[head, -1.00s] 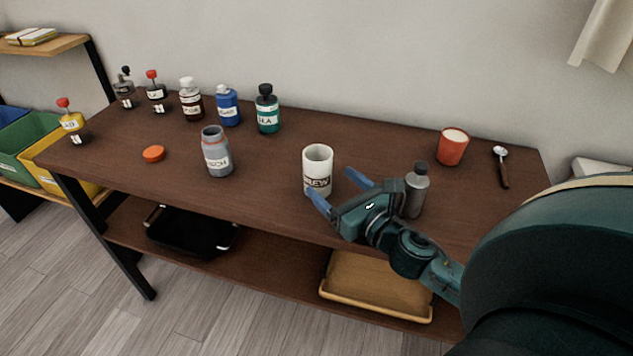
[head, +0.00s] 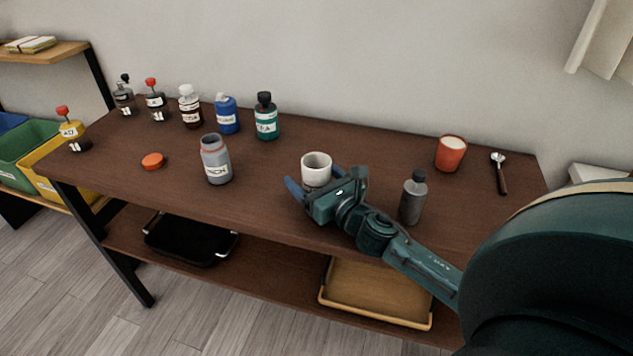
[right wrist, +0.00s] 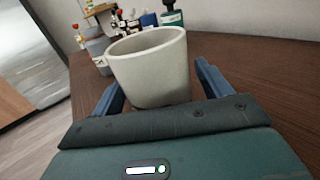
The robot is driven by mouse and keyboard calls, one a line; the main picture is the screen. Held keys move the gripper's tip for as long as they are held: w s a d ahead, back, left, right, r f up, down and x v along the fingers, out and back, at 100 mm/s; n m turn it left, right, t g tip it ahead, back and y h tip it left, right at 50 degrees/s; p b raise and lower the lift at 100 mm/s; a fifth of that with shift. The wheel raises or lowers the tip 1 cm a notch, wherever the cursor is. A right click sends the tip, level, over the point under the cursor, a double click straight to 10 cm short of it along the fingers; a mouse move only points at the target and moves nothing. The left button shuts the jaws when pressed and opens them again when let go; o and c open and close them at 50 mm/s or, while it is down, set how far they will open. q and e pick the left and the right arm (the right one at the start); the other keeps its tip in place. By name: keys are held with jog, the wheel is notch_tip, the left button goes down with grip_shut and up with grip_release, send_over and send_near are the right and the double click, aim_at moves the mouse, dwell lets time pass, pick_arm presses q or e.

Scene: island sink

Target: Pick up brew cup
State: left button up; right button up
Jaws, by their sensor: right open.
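The white brew cup (head: 316,165) stands upright on the dark wooden table, its lower part and lettering hidden by my right gripper (head: 314,186) in the head view. In the right wrist view the cup (right wrist: 152,68) sits between the two blue fingers of the right gripper (right wrist: 160,88). The fingers are spread, one on each side, with a gap visible at least on the right side. My left gripper is not in view.
A grey bottle (head: 413,197) stands just right of my right gripper. An open grey jar (head: 216,160) stands left of the cup, near an orange lid (head: 152,161). Several bottles line the back left. A red cup (head: 450,153) and a spoon (head: 499,172) are at right.

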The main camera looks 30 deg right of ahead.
jog(key=shift+c, duration=0.5)
jog(key=c, duration=1)
jog(key=shift+r, duration=0.15)
